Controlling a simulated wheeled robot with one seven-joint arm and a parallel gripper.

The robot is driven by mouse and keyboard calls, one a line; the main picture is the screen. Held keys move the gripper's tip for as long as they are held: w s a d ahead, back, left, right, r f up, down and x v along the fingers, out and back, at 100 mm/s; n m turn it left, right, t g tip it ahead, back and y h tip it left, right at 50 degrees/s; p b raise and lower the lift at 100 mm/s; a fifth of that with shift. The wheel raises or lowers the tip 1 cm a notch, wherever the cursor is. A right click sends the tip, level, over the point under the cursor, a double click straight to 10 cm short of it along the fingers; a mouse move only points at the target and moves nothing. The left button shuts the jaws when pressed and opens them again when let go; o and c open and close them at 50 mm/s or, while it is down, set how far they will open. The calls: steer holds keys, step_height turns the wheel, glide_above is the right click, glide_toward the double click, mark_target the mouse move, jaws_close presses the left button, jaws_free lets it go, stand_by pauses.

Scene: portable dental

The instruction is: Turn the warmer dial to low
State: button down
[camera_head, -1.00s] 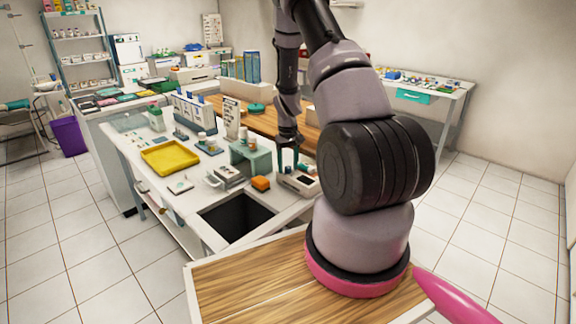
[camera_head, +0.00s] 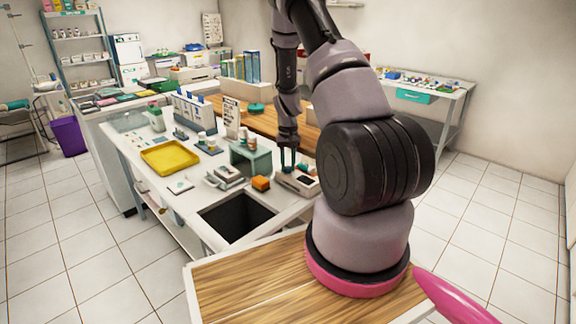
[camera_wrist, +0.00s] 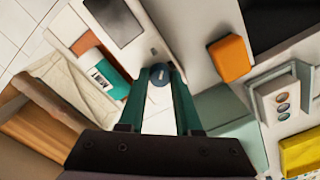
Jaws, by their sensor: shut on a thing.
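The warmer (camera_head: 297,183) is a low white box with a dark top panel, near the right edge of the white worktop. In the wrist view, its pale body and dark panel (camera_wrist: 115,20) are at the top. The dial (camera_wrist: 160,73) is a small round blue-grey knob. My gripper (camera_wrist: 159,72) has its two teal fingers on either side of the dial, shut on it. In the head view, my gripper (camera_head: 288,163) points down at the warmer. The dial's setting is too small to read.
An orange block (camera_head: 261,184) and a teal stand (camera_head: 250,158) are left of the warmer. An orange, white and teal item (camera_wrist: 100,72) lies close to the fingers. A dark square opening (camera_head: 237,217) is in the worktop's front. A yellow tray (camera_head: 170,158) is farther left.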

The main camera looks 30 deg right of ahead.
mark_target(288, 167)
steer(key=m, duration=0.4)
steer(key=shift+m, duration=2.2)
steer(key=c, duration=0.6)
jaws_free()
steer(key=shift+r, duration=0.1)
step_height(288, 167, up, 11)
